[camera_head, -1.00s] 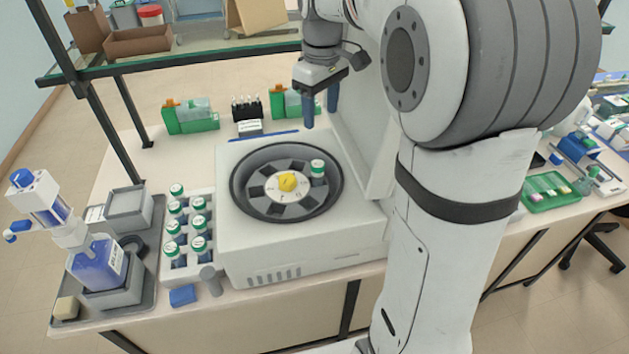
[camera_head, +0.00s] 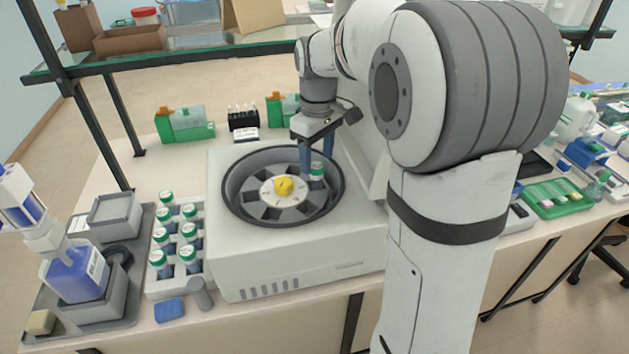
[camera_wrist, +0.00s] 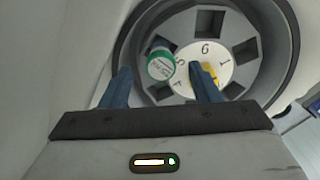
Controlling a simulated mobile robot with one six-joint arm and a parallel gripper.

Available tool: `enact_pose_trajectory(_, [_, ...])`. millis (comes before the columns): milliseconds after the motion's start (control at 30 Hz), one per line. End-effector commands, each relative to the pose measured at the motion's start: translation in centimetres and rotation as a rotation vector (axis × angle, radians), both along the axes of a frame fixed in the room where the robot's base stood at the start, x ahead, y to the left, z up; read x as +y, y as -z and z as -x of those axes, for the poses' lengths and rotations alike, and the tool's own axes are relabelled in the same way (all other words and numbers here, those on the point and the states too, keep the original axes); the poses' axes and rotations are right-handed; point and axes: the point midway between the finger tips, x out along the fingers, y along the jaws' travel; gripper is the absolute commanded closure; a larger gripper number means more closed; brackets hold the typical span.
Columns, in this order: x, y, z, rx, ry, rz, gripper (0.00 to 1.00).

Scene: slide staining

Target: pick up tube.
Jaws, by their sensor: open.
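A tube with a green-rimmed white cap (camera_head: 317,171) stands in a slot at the right side of the centrifuge rotor (camera_head: 262,207). In the wrist view the tube cap (camera_wrist: 160,66) shows between and beyond my two blue fingers. My gripper (camera_wrist: 162,80) is open and empty. In the head view my gripper (camera_head: 317,160) is above the rotor's right side, close to the tube, with a finger partly in front of it. I cannot tell whether a finger touches the tube. The yellow rotor knob (camera_head: 284,185) is left of the tube, and one finger partly covers it in the wrist view.
The centrifuge bowl's raised rim (camera_head: 232,209) surrounds the rotor. A white rack (camera_head: 166,287) with several green-capped tubes stands to its left. A grey tray (camera_head: 125,322) with a blue bottle (camera_head: 75,275) is farther left. A small blue block (camera_head: 169,311) lies in front.

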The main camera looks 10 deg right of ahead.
Motion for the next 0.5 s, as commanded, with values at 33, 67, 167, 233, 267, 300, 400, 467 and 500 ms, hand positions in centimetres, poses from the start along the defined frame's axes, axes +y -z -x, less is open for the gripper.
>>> enact_pose_trajectory(33, [0.1,0.8,0.1,0.006,-0.001,0.0,0.44])
enact_pose_trajectory(67, [0.2,1.2,0.0,0.005,0.0,0.0,0.44])
enact_pose_trajectory(167, [0.1,2.5,0.0,0.004,0.0,0.0,0.44])
enact_pose_trajectory(233, [0.2,3.1,0.0,0.002,0.0,0.0,0.44])
enact_pose_trajectory(267, [0.2,3.2,0.0,0.002,0.0,0.0,0.44])
enact_pose_trajectory(300, [0.2,3.3,0.0,0.002,-0.001,0.0,0.44])
enact_pose_trajectory(400, [0.2,3.3,0.0,0.001,-0.001,0.0,0.44])
enact_pose_trajectory(467, [0.2,3.3,0.0,0.001,-0.001,0.0,0.44])
enact_pose_trajectory(500, [0.2,3.3,0.0,0.001,-0.001,0.0,0.45])
